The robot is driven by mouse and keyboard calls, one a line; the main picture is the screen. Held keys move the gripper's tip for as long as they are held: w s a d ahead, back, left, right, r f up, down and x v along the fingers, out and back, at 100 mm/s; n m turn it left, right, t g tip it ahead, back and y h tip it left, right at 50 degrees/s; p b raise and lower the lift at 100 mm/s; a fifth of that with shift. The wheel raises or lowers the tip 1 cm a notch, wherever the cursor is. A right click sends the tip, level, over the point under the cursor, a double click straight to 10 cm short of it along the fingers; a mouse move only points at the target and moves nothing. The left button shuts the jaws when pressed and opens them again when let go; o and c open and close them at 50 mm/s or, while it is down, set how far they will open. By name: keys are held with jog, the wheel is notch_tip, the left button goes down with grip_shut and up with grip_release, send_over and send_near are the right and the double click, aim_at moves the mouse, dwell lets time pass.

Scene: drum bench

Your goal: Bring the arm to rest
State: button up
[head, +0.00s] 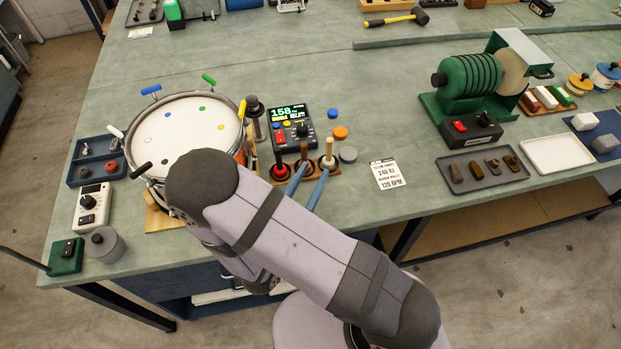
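My arm rises from the bottom of the head view, and its thick pale upper link reaches up and left across the front edge of the bench. Its dark joint lies over the lower right of the drum (200,122) in the picture. A shorter part of my arm folds back down from there, in front of the bench edge. My gripper is not visible; the arm's links may hide it. I cannot tell whether the arm touches anything. The drum has a white head with coloured dots and coloured tuning handles around its rim.
A printed card (388,174) lies beside clear bench top. A green grinding machine (470,85) stands at the right.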

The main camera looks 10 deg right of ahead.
jog(key=shift+s+a, duration=0.1)
jog(key=shift+s, duration=0.05)
dwell(0.4)
